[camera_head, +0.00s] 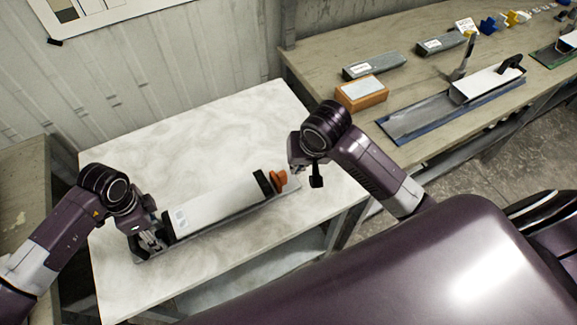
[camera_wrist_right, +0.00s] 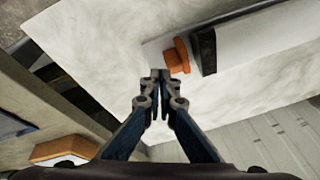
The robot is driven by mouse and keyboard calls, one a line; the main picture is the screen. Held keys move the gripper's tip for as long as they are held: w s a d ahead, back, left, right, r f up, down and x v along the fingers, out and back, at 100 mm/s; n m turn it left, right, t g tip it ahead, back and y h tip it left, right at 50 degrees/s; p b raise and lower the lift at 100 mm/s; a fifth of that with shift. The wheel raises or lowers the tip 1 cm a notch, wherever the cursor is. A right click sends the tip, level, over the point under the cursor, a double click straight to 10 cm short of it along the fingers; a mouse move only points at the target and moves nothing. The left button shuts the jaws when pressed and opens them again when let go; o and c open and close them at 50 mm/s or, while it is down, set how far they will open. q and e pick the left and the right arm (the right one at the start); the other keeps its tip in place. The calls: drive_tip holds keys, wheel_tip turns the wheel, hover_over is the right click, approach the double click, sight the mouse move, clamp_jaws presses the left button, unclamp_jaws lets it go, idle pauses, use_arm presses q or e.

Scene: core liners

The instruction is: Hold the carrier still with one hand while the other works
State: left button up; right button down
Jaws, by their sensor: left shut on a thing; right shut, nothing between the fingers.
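The carrier is a long grey tray (camera_head: 240,211) lying slantwise on the pale marbled table. A white liner tube (camera_head: 215,203) with a black band at its right end lies in it. An orange plug (camera_head: 278,181) sits at that right end; it also shows in the right wrist view (camera_wrist_right: 178,56). My left gripper (camera_head: 150,245) is shut on the carrier's left end. My right gripper (camera_head: 299,170) is shut and empty, just beside the orange plug. In the right wrist view its closed fingertips (camera_wrist_right: 160,76) appear close to the plug; I cannot tell whether they touch.
A side bench (camera_head: 330,50) at the right holds two grey boxes, an orange block (camera_head: 361,93) and a second tray (camera_head: 405,122) with a white tube. The table (camera_head: 190,130) is clear behind the carrier. A wall stands behind.

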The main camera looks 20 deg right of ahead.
sight(280, 179)
drive_tip(key=w+d+r+m+g+y, duration=0.1)
drive_tip(key=w+d+r+m+g, duration=0.1)
drive_tip(key=d+m, duration=0.35)
drive_tip(key=w+d+r+m+g+y, duration=0.1)
drive_tip(key=w+d+r+m+g, duration=0.1)
drive_tip(key=m, duration=0.6)
drive_tip(key=x, duration=1)
drive_tip(key=shift+w+a+f, duration=0.1)
drive_tip(key=shift+w+a, duration=0.05)
drive_tip(key=shift+a, duration=0.2)
drive_tip(key=a, duration=0.3)
drive_tip(key=shift+a, duration=0.5)
